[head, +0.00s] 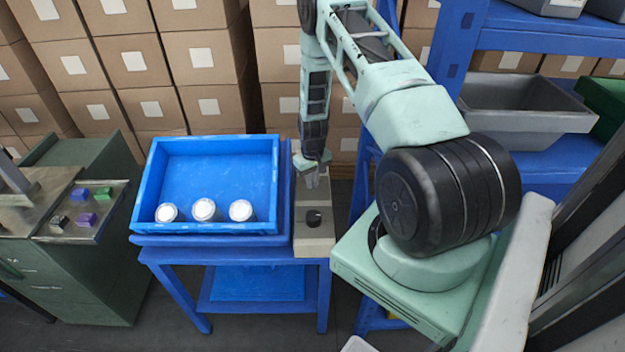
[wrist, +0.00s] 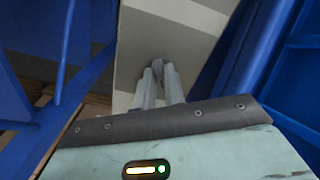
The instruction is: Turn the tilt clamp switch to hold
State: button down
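A narrow beige-grey control box (head: 315,240) stands at the right edge of the blue table. A round black knob (head: 314,218) sits on its near part; no label can be read, so I cannot tell whether it is the tilt clamp switch. My gripper (head: 314,183) points down over the box, beyond the knob and apart from it. In the wrist view my gripper's two fingers (wrist: 158,72) reach close to the box's pale face (wrist: 190,40). A small grey part (wrist: 157,62) shows at the fingertips. I cannot tell whether they grip it or only stand beside it.
A blue tray (head: 215,158) with three white-topped round items (head: 204,209) lies left of the box. A green cabinet (head: 90,270) stands farther left. Blue shelving with a grey bin (head: 520,100) stands at right. Stacked cartons (head: 200,55) fill the back.

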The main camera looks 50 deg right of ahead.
dwell(0.4)
jog(key=shift+f+m+b, duration=0.1)
jog(key=shift+m+b, duration=0.8)
jog(key=shift+m, duration=0.3)
jog(key=m+b, duration=0.1)
jog(key=m, duration=0.2)
jog(key=shift+m+b, duration=0.3)
jog(key=shift+b, duration=0.1)
jog(key=m+b, duration=0.1)
jog(key=m, duration=0.4)
jog(key=shift+m+b, duration=0.3)
jog(key=shift+b, duration=0.05)
jog(key=c, duration=1.5)
grip_release()
jog(key=shift+o, duration=0.2)
jog(key=shift+r, duration=0.2)
